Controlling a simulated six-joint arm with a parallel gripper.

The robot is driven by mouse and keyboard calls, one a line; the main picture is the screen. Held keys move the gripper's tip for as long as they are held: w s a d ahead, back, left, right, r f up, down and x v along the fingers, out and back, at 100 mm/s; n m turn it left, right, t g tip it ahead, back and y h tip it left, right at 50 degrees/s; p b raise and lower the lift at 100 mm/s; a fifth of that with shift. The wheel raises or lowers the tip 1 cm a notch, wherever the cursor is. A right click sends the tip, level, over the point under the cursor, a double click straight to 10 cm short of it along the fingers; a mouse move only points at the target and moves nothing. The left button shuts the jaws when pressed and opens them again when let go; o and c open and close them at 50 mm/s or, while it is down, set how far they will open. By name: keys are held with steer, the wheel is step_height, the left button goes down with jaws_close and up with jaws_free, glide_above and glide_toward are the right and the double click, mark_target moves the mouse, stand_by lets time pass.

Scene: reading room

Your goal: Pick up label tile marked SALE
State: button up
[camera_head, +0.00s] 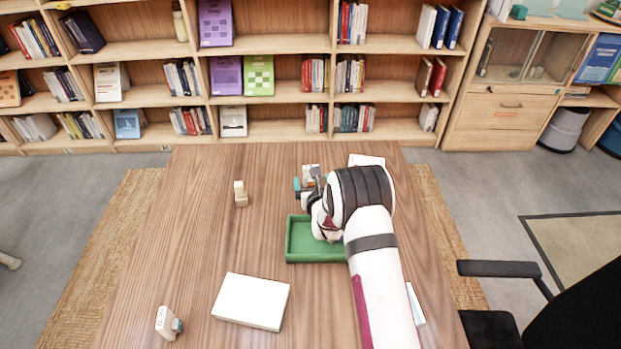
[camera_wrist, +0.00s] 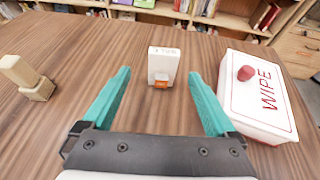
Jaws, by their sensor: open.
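A small white upright tile (camera_wrist: 164,63) stands on the table ahead of my gripper in the wrist view. Small lettering along its top edge looks like SALE but is hard to read, and an orange piece is at its lower front. In the head view the tile (camera_head: 310,171) is small and partly behind my gripper. My gripper (camera_wrist: 160,76) is open, its two teal fingers spread to either side of the tile in the picture, with nothing held. In the head view my gripper (camera_head: 308,188) is largely hidden by my arm. Contact with the tile cannot be told.
A white box marked WIPE (camera_wrist: 262,100), with a red knob, is right of my gripper. A wooden block (camera_wrist: 27,77) is left. A green tray (camera_head: 300,240) lies under my arm. A white box (camera_head: 251,301) and another labelled tile (camera_head: 166,322) are at the front left.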

steer(key=x, duration=0.4)
steer(key=shift+d+f, duration=0.2)
jaws_close()
